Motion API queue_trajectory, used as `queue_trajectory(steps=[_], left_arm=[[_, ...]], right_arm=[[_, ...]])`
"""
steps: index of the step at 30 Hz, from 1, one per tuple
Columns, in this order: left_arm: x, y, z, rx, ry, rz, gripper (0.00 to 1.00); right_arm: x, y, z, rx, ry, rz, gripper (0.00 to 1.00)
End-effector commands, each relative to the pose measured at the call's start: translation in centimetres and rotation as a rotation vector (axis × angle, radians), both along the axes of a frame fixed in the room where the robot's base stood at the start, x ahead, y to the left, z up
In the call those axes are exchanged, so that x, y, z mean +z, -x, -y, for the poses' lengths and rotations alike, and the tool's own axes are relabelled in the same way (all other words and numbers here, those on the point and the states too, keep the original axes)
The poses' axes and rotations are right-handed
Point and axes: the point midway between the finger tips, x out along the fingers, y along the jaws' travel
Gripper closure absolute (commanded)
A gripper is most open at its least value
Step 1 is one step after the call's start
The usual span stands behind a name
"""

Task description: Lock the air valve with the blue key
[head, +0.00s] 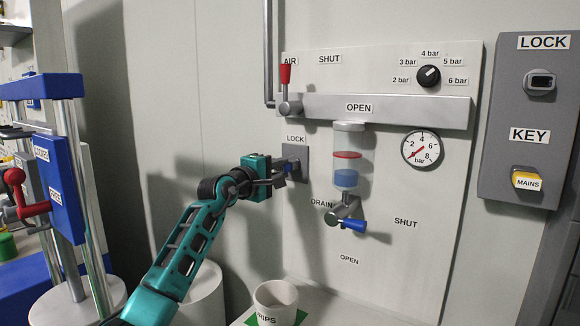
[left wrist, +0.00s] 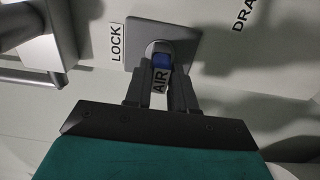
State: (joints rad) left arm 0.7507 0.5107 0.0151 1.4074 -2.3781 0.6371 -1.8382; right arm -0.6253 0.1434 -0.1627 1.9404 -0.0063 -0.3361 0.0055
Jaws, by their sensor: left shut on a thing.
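The air valve's red lever (head: 286,74) stands upright beside the AIR and SHUT labels. Below it is the grey lock plate (head: 299,152) with a LOCK label above it. My left gripper (head: 281,172) is at this plate. It is shut on the blue key (left wrist: 161,62), which has a white AIR tag. In the left wrist view the key is at the round lock cylinder in the plate (left wrist: 186,32); how deep it sits I cannot tell. The key is mostly hidden by the fingers in the head view. My right gripper is out of view.
Right of the lock are the clear bowl (head: 347,160) and the drain valve's blue lever (head: 353,225). A pressure gauge (head: 421,149) and black knob (head: 428,75) are further right. A grey box (head: 505,120) holds a yellow MAINS key (head: 526,181). A white cup (head: 275,300) stands below.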

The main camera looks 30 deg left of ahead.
Motion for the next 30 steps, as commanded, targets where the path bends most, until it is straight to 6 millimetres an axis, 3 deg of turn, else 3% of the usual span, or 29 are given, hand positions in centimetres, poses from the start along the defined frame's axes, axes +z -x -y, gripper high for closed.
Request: queue_trajectory(steps=[18, 30], left_arm=[[0.0, 0.0, 0.0, 0.001, -0.378, 0.031, 1.0], [0.1, 0.0, 0.0, 0.001, -0.427, 0.037, 1.0]], right_arm=[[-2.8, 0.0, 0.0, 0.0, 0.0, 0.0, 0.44], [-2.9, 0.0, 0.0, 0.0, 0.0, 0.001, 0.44]])
